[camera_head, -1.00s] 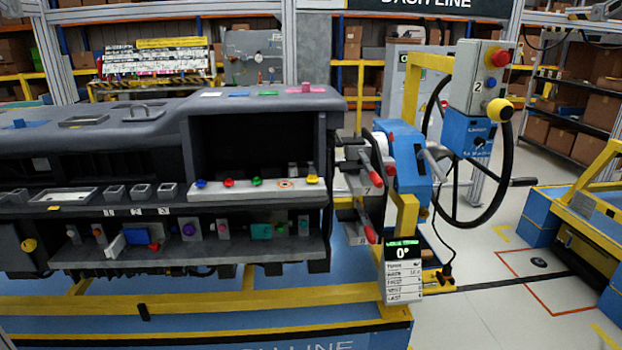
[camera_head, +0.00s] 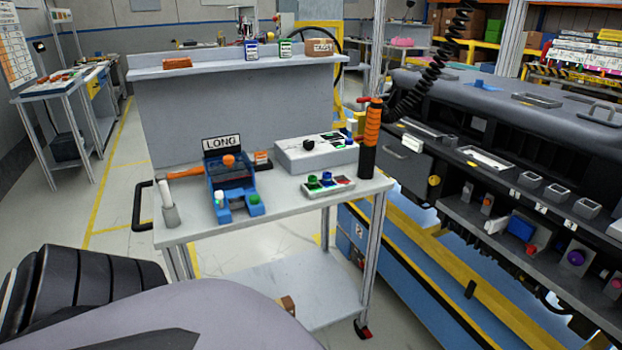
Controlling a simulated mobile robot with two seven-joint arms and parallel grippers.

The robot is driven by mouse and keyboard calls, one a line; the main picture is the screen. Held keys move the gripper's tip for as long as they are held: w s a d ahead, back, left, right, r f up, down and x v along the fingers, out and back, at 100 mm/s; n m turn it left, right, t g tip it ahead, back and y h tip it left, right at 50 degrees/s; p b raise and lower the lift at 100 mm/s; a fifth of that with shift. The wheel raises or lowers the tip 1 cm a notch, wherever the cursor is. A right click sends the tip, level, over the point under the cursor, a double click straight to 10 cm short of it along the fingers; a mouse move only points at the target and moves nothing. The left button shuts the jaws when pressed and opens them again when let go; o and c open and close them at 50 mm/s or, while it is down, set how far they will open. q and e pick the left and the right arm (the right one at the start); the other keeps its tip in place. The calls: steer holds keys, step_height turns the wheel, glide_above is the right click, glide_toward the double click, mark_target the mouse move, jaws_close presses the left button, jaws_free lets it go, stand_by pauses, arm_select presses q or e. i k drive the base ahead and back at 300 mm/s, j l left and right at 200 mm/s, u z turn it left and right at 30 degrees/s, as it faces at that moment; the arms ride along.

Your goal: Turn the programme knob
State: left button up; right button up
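A small black knob (camera_head: 308,145) sits on top of a low grey box (camera_head: 318,156) on the cart. It looks like a turning knob, but any label or pointer mark is too small to read, so I cannot tell its setting or whether it is the programme knob. Coloured buttons sit towards the right on the same box. Neither of my grippers is in view.
The cart top (camera_head: 275,222) also holds a blue device (camera_head: 228,180) with a LONG sign, a small button panel (camera_head: 328,187) and an upright orange-and-black tool (camera_head: 371,140) on a coiled cable. The dashboard module (camera_head: 520,150) stands at the right.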

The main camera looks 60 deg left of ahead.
mark_target(308, 145)
steer(key=u, duration=1.6)
